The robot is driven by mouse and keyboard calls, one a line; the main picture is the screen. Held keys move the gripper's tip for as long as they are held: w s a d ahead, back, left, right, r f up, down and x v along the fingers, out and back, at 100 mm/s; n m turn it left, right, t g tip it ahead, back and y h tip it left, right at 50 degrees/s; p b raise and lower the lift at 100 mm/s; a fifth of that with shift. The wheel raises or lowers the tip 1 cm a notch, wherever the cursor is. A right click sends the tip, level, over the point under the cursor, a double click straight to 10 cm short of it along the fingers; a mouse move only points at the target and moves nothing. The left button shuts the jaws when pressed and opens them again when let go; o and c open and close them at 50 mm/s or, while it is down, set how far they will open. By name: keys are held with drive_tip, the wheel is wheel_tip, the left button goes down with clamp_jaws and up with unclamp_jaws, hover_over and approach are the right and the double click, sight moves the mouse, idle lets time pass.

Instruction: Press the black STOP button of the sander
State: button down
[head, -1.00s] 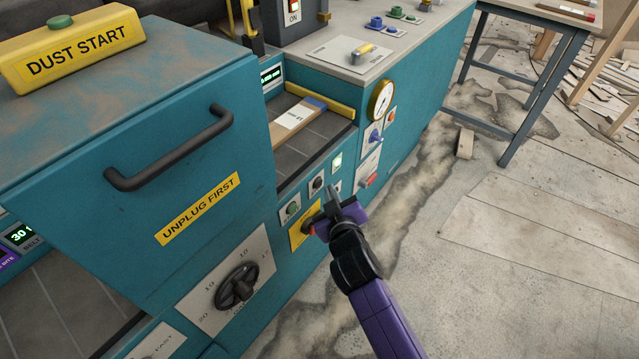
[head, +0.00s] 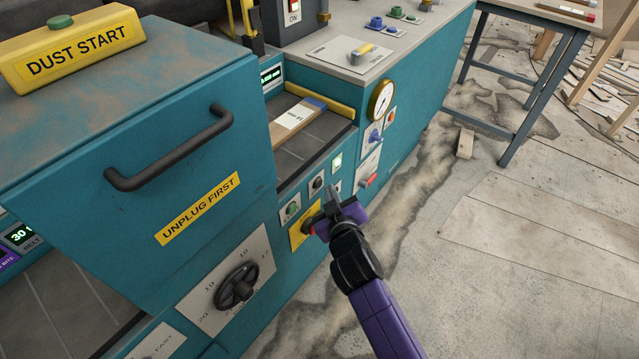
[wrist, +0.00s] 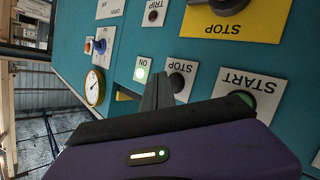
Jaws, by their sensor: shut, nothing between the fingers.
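The sander (head: 215,160) is a teal machine with a control panel on its side. The black STOP button (head: 317,183) sits on a small white plate there, and it also shows in the wrist view (wrist: 177,82) under an upside-down STOP label. My gripper (head: 331,190) is shut and empty, its fingertips close to this button in the head view. In the wrist view the fingertips (wrist: 158,76) are just left of the button, between it and the lit ON lamp (wrist: 141,74). I cannot tell whether they touch the panel.
The green START button (wrist: 240,98) is beside the black one. A larger yellow STOP plate (wrist: 235,25) holds another button, red in the head view (head: 310,229), near my gripper. A gauge (head: 381,98) and knobs are further along.

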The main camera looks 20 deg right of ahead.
drive_tip(key=shift+a, duration=0.1)
drive_tip(key=shift+w+a+b, duration=0.2)
drive_tip(key=shift+w+b, duration=0.1)
drive_tip(key=shift+w, duration=0.05)
drive_tip(key=shift+w+a+b, duration=0.2)
drive_tip(key=shift+w+b, duration=0.1)
drive_tip(key=shift+w, duration=0.05)
idle(0.8)
drive_tip(key=shift+s+r, duration=0.1)
drive_tip(key=shift+s+d+p, duration=0.45)
drive_tip(key=shift+s+p, duration=0.05)
drive_tip(key=shift+s, duration=0.15)
drive_tip(key=shift+s+d+p, duration=0.75)
drive_tip(key=shift+s+p, duration=0.15)
drive_tip(key=shift+s, duration=0.1)
drive_tip(key=shift+s+d+p, duration=0.75)
drive_tip(key=shift+s+p, duration=0.15)
drive_tip(key=shift+s, duration=0.1)
